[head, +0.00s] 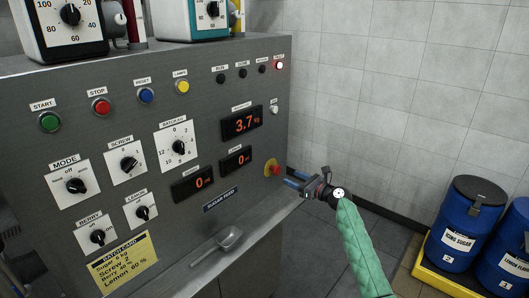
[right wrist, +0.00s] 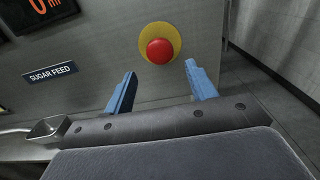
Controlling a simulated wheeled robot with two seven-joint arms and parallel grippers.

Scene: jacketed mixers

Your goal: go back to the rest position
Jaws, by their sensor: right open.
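My right gripper (head: 296,181) is at the right end of the control panel, in front of the red mushroom button. Its two blue fingers stand apart with nothing between them in the right wrist view (right wrist: 160,92). The red button (right wrist: 160,51) on its yellow ring shows just beyond the fingertips, and also in the head view (head: 275,169). I cannot tell from these views how close the fingers are to it. My right arm, in a green sleeve, comes up from the bottom right. My left gripper is not in view.
The grey control panel (head: 75,130) carries knobs, coloured buttons and red displays. A metal scoop (head: 229,238) lies on the ledge below it, left of the gripper. Blue drums (head: 462,225) stand on a yellow pallet at the right. The floor between panel and drums is free.

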